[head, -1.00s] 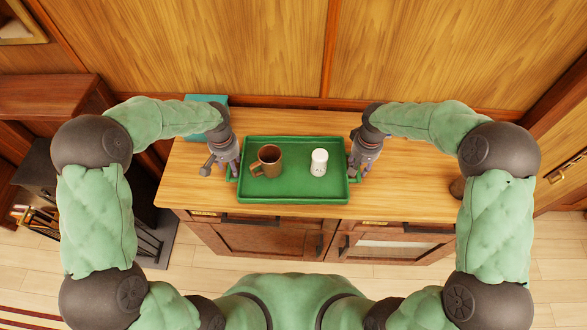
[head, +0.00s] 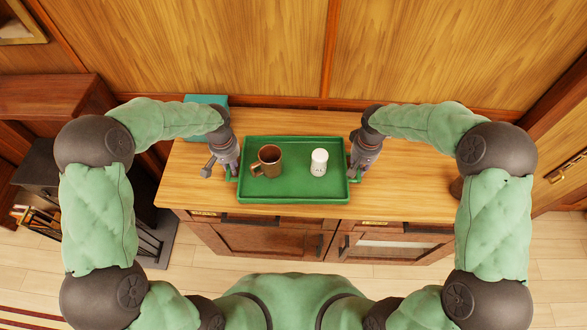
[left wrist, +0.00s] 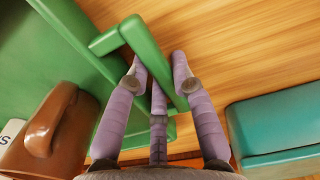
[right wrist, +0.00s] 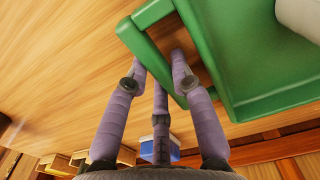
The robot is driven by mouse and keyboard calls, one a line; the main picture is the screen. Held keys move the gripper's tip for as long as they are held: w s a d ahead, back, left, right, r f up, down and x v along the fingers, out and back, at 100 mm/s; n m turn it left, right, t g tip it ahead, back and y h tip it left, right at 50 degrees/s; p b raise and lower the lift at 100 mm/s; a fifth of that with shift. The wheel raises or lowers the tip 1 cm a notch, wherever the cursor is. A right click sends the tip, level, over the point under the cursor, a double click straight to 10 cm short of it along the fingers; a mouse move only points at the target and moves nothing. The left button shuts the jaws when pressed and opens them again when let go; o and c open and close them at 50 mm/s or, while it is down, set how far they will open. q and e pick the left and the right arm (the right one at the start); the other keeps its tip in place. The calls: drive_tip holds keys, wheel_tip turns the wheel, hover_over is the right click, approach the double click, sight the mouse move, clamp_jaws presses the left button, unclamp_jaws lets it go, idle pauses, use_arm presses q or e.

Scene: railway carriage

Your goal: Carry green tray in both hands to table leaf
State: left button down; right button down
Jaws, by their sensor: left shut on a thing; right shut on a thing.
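The green tray (head: 293,190) is over the wooden cabinet top in the head view, its near rim by the front edge. A brown mug (head: 268,161) stands on its left half and a white container (head: 319,162) on its right half. My left gripper (head: 232,173) is shut on the tray's left handle, which shows between its fingers in the left wrist view (left wrist: 155,65). My right gripper (head: 354,174) is shut on the right handle, seen in the right wrist view (right wrist: 158,65). I cannot tell whether the tray touches the wood.
The cabinet top (head: 410,185) has bare wood on both sides of the tray. A teal box (head: 207,101) stands at its back left, partly behind my left arm. A wood-panelled wall (head: 420,50) rises behind. A dark stand (head: 150,235) is on the floor at left.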

use_arm(q)
drive_tip(key=shift+r, duration=0.1)
use_arm(e)
drive_tip(key=shift+r, duration=0.15)
